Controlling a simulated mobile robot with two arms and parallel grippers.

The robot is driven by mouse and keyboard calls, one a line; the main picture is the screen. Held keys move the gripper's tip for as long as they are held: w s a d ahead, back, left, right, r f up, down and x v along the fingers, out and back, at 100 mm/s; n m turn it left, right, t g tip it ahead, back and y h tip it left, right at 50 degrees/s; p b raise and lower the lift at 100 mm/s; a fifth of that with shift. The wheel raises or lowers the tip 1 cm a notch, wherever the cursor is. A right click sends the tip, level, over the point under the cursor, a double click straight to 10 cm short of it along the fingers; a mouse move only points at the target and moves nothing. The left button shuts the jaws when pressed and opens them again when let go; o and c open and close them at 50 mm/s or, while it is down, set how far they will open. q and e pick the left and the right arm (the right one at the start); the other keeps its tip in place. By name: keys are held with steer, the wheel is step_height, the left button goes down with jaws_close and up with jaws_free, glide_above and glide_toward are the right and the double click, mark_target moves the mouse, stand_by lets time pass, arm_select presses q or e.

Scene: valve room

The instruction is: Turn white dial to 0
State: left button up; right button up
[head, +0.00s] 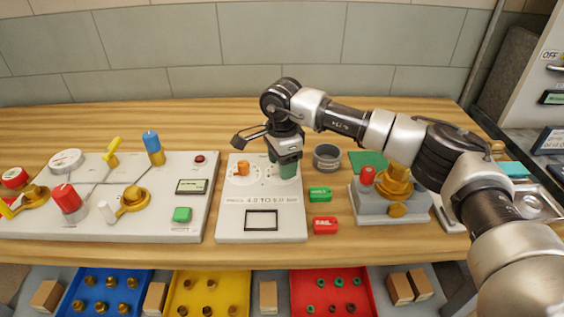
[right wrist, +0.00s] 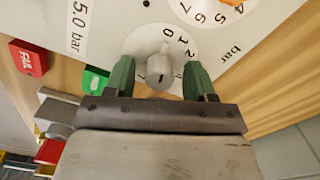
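The white dial (right wrist: 160,72) is a pale knob on a round scale in the right wrist view, with 0, 1 and 2 printed around its upper side. A dark mark shows on the knob; I cannot tell which number it points to. My right gripper (right wrist: 160,78) is open, its green fingers on either side of the knob with gaps visible. In the head view the right gripper (head: 285,170) reaches down over the right part of the white panel (head: 230,226) and hides the dial. My left gripper is not in view.
An orange dial (head: 243,168) sits just left on the same panel. A green block (head: 320,194) and a red block (head: 325,225) lie right of it. A grey cup (head: 327,157) stands behind. A valve board (head: 120,225) is to the left.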

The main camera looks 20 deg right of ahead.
step_height(320, 180, up, 11)
steer(key=shift+b, duration=0.35)
steer(key=shift+f, duration=0.15)
stand_by(0.4)
